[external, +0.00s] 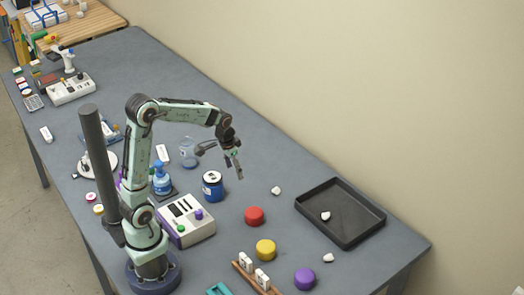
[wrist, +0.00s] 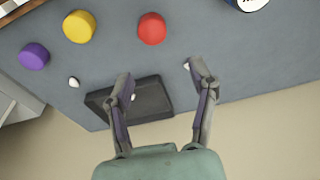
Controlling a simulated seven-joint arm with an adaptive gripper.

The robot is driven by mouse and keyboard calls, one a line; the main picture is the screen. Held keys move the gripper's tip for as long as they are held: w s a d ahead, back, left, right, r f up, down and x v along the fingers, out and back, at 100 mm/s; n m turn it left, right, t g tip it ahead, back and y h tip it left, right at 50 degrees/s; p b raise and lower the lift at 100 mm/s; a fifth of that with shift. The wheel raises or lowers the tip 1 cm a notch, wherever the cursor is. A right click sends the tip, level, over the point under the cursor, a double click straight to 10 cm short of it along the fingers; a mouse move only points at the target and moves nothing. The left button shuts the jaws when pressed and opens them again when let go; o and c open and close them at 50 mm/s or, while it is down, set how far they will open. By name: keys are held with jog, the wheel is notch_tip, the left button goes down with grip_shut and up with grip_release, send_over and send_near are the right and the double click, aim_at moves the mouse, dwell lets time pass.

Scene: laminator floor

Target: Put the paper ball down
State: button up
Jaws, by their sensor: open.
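Three small white paper balls are in the external view. One paper ball (external: 276,190) lies on the table left of the black tray (external: 309,207), another paper ball (external: 325,215) lies inside the tray, and a third paper ball (external: 328,258) lies in front of it. My gripper (external: 220,163) is open and empty, held above the table left of the tray. In the wrist view its fingers (wrist: 162,76) are spread wide. The tray (wrist: 155,98) shows beyond them, with its ball partly hidden by the left finger. Another ball (wrist: 187,66) shows beside the right fingertip.
Red (external: 255,216), yellow (external: 265,250) and purple (external: 305,278) round pieces stand in front of the tray. A blue can (external: 212,186) stands below my gripper in the external view. A wall runs behind the table. Bare table lies between the red piece and the tray.

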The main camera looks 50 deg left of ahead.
jog(key=s+d+r+n+g, duration=0.1)
jog(key=s+r, duration=0.2)
jog(key=s, duration=0.9)
jog(key=shift+d+r, duration=0.15)
jog(key=shift+d, duration=0.05)
jog(key=shift+o, duration=0.5)
jog(key=s+g, duration=0.1)
jog(key=s, duration=0.8)
jog(key=shift+f+n+y, duration=0.2)
jog(key=shift+n+y, duration=0.2)
jog(key=shift+d, duration=0.1)
